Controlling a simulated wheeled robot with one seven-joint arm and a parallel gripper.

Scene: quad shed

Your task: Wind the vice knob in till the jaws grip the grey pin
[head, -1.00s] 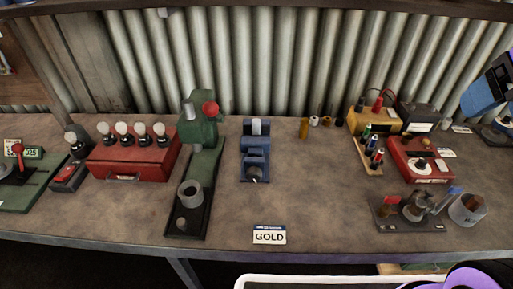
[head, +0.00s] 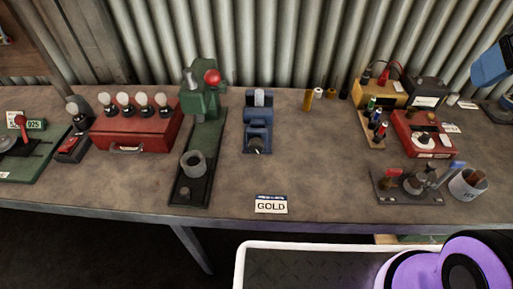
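The small blue vice (head: 257,121) stands on the bench near the middle of the head view. A pale grey pin (head: 259,97) stands upright at its back end. The knob (head: 256,146) is at the vice's near end, dark with a light mark. Whether the jaws touch the pin is too small to tell. My gripper is not in view; purple and black parts of my arm show at the bottom right, well away from the vice.
A green press (head: 203,105) stands close left of the vice, with a red lamp box (head: 135,137) beyond. A GOLD card (head: 271,204) lies in front. Right are small cylinders (head: 318,93), a yellow box (head: 379,93) and a red box (head: 424,138). A white-rimmed tray (head: 300,246) is below.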

